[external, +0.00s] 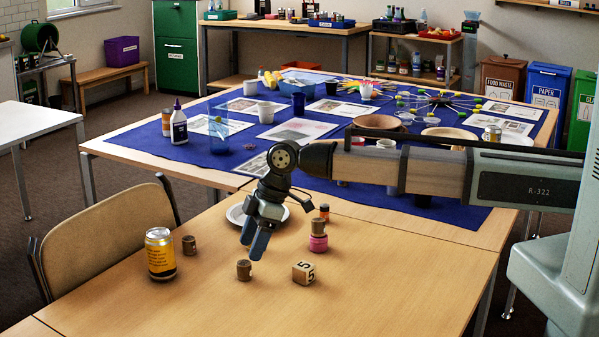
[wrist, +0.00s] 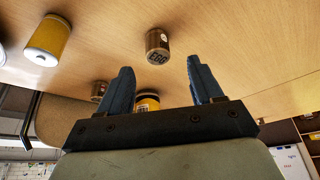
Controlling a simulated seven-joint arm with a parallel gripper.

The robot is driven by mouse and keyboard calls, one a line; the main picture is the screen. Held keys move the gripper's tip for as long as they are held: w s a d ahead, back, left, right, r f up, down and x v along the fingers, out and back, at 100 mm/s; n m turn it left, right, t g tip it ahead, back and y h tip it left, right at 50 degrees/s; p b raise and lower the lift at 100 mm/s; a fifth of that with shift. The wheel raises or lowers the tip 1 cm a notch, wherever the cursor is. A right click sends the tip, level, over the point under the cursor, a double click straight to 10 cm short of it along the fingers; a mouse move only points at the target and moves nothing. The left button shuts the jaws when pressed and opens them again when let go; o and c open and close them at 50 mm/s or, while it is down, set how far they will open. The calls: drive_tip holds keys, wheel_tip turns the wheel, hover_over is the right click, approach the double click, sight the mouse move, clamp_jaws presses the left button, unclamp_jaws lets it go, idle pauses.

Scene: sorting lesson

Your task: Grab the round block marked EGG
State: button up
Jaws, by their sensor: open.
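A small brown round block (external: 243,270) stands on the wooden table just below my gripper (external: 252,248), apart from it. In the wrist view a brown round block (wrist: 157,40) lies beyond and between the spread blue fingers of my gripper (wrist: 159,65). It bears short dark letters on a pale patch; they are small and may read EGG. My gripper is open, with nothing between its fingers. Another brown round block (external: 189,245) stands to the left by the can, and one more (external: 318,227) sits on a pink round block (external: 318,243); their markings cannot be read.
A yellow and black can (external: 160,254) stands at the left. A wooden cube marked 5 (external: 303,273) is right of the near block. The front of the table is clear.

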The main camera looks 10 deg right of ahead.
sight(245, 262)
drive_tip(key=shift+x, duration=3.1)
drive_tip(key=shift+w, duration=0.1)
drive_tip(key=shift+c, duration=0.3)
drive_tip(key=c, duration=1.1)
